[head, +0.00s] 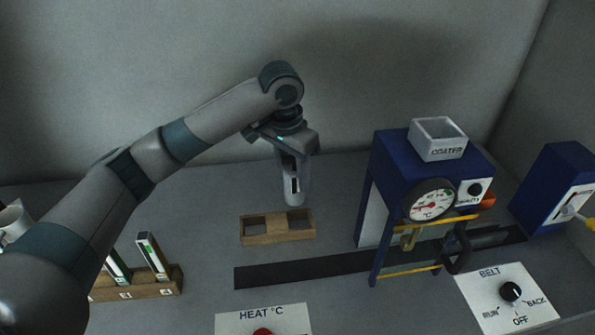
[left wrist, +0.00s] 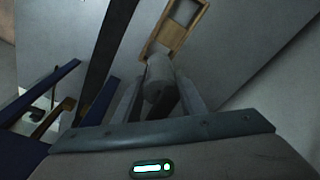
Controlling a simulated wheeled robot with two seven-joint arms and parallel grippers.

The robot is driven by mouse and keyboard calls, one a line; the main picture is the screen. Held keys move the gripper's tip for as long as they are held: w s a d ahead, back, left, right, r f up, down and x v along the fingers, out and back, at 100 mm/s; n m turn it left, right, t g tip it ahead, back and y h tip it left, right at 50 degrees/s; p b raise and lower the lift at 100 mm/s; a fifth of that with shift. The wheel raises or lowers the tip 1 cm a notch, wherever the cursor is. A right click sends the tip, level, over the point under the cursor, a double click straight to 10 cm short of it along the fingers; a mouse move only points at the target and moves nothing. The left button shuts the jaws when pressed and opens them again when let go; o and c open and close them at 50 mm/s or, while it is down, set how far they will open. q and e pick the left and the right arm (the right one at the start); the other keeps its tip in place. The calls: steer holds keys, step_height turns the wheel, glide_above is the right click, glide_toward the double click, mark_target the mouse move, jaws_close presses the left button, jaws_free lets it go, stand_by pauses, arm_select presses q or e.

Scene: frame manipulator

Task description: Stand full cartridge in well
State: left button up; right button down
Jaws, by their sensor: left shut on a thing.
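My left gripper (head: 294,172) points down and is shut on a pale grey cylindrical cartridge (head: 294,198). A dark slot shows on the cartridge's side; its fill cannot be told. The cartridge is about upright, its lower end over the right part of the wooden well block (head: 248,238). In the left wrist view the cartridge (left wrist: 159,75) is between the fingers, in front of the block (left wrist: 172,38). I cannot tell whether its tip has entered the well. My right gripper is out of view.
A wooden rack (head: 166,286) with green-marked slim pieces (head: 152,256) stands at left, partly behind my arm. A dark belt strip (head: 290,272) runs in front of the block. The blue coater (head: 400,165) with a dial stands to the right. HEAT (head: 236,322) and BELT (head: 488,305) panels lie in front.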

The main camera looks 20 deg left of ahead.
arm_select(q)
steer(key=s+a+r+n, duration=0.1)
steer(key=s+n, duration=0.4)
steer(key=s, duration=0.8)
steer(key=shift+a+r+y, duration=0.3)
steer(key=shift+r, duration=0.45)
steer(key=shift+s+d, duration=0.1)
